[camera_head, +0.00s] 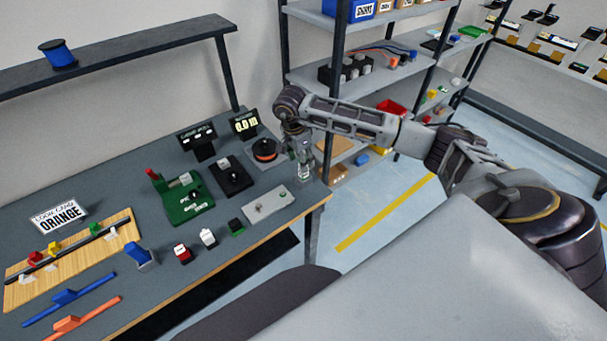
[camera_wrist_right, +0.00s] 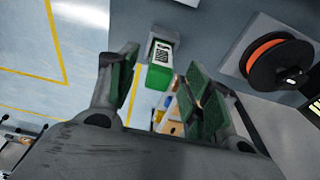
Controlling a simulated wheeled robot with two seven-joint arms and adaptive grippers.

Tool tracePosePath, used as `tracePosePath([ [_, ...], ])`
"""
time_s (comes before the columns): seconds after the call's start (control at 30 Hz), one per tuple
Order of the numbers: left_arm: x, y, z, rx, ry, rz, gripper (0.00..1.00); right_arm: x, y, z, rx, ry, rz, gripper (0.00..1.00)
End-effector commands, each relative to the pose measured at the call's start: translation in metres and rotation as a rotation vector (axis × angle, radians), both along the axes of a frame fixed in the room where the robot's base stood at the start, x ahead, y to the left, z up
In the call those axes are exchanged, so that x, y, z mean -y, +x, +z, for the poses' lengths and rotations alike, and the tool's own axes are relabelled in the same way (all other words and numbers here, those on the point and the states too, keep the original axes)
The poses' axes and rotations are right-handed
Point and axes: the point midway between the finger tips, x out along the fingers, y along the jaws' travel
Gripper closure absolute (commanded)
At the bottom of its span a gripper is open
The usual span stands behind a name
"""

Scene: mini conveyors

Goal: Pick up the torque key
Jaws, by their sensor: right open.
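I cannot tell for sure which thing is the torque key. A small block with a white label and a green end (camera_wrist_right: 160,62) lies beyond and between my right fingertips in the right wrist view. In the head view its white and green body (camera_head: 304,173) shows just below my right gripper (camera_head: 300,148), near the table's right end. My right gripper is open, with one finger on each side of the block in the wrist view; contact is not clear. A blue long-handled tool (camera_head: 68,297) and an orange one (camera_head: 75,318) lie at the table's front left. My left gripper is not in view.
On the table (camera_head: 120,190) stand a green fixture (camera_head: 185,198), a black-based device (camera_head: 230,178), an orange spool (camera_head: 264,150), a grey plate (camera_head: 268,204) and a card reading ORANGE (camera_head: 60,215). Shelving (camera_head: 420,80) stands behind. Open floor lies right of the table.

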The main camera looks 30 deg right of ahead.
Motion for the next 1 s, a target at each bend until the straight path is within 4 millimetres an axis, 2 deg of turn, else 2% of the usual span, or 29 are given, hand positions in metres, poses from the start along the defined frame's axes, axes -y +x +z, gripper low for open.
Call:
tracePosePath([
  [0.57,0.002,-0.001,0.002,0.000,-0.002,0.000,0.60,0.002,0.000,-0.009,-0.001,0.000,0.000,0.50],
  [0.77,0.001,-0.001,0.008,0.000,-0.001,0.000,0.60,0.008,0.000,-0.022,-0.002,0.000,0.000,0.50],
  [1.0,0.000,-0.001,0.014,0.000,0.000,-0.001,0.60,0.015,0.001,-0.048,-0.002,0.001,0.000,0.50],
])
